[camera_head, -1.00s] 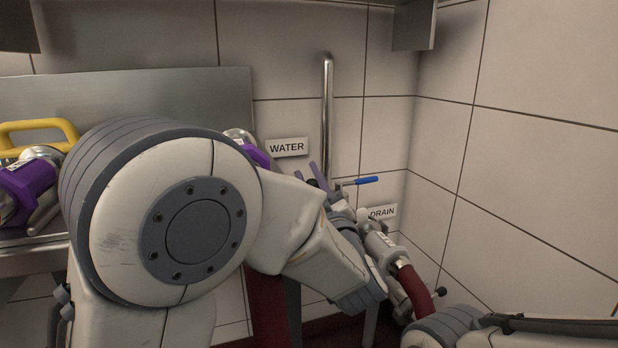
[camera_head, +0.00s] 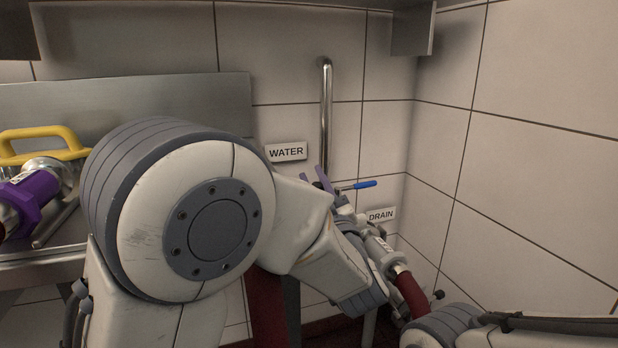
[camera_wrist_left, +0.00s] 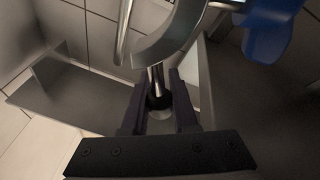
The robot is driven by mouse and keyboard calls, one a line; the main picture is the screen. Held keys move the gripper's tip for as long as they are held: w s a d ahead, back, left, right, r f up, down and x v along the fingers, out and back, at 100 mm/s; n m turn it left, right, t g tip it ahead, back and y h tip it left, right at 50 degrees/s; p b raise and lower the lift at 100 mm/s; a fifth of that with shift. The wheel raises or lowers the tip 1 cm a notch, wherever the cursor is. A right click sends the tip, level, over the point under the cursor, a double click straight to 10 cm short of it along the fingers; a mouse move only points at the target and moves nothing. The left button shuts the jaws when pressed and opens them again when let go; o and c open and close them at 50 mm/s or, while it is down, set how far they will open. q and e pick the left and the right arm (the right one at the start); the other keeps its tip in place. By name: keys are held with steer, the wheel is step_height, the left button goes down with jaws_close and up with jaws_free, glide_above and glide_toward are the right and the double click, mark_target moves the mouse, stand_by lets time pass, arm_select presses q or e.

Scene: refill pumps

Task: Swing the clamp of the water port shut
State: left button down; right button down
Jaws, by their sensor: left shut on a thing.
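The WATER sign (camera_head: 286,152) is on the tiled wall, but the water port and most of its clamp are hidden behind my left arm in the head view. My left gripper (camera_head: 322,180) shows its purple fingertips below and right of that sign, beside the steel pipe. In the left wrist view, the gripper (camera_wrist_left: 158,112) is shut on a slim metal rod with a black collar (camera_wrist_left: 158,101), which appears to be the clamp's handle. A curved grey metal piece (camera_wrist_left: 168,42) lies just beyond it. How far the clamp is swung cannot be seen.
A blue lever (camera_head: 365,184) sticks out right of the fingers. The DRAIN sign (camera_head: 381,215) is lower right, above a coupling with a dark red hose (camera_head: 410,291). A purple fitting (camera_head: 30,196) and yellow handle (camera_head: 45,142) are at left. The right wall is bare.

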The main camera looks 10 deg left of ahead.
arm_select(q)
steer(key=w+d+r+m+h+p, duration=0.1)
steer(key=w+d+m+h+p, duration=0.2)
steer(key=d+m+p, duration=0.3)
steer(key=shift+w+d+r+m+t+p, duration=0.3)
steer(key=shift+w+d+m+p, duration=0.1)
steer(key=shift+m+p, duration=0.75)
steer(key=c, duration=0.7)
jaws_free()
steer(key=shift+f, duration=0.1)
